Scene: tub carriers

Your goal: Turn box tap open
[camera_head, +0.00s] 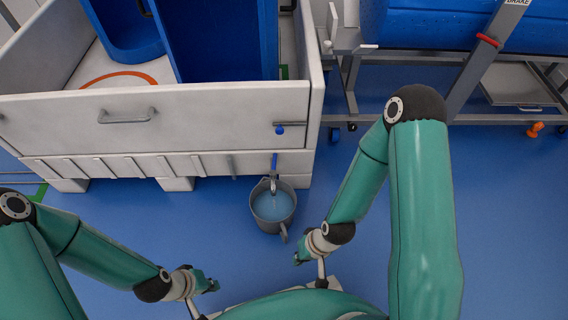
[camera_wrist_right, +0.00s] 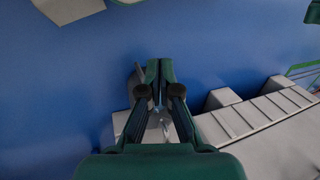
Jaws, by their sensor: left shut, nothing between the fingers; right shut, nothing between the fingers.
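The large white box (camera_head: 200,110) stands at the upper left in the head view. Its tap has a blue handle (camera_head: 274,161) that points up and down low on the front, near the right corner. A grey spout (camera_head: 273,184) hangs below the handle, over a grey bucket (camera_head: 285,220) with a bluish inside. I cannot tell whether anything flows. My left gripper (camera_head: 210,285) is shut and empty, left of and nearer than the bucket. My right gripper (camera_head: 299,259) is shut and empty, just in front of the bucket's handle; its closed fingers (camera_wrist_right: 160,82) show in the right wrist view.
A lever with a blue knob (camera_head: 280,130) sits higher on the box front. A metal frame (camera_head: 470,70) bearing a blue tub (camera_head: 450,25) stands at the upper right. An orange item (camera_head: 535,130) is at far right. The blue floor (camera_head: 515,220) is clear on the right.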

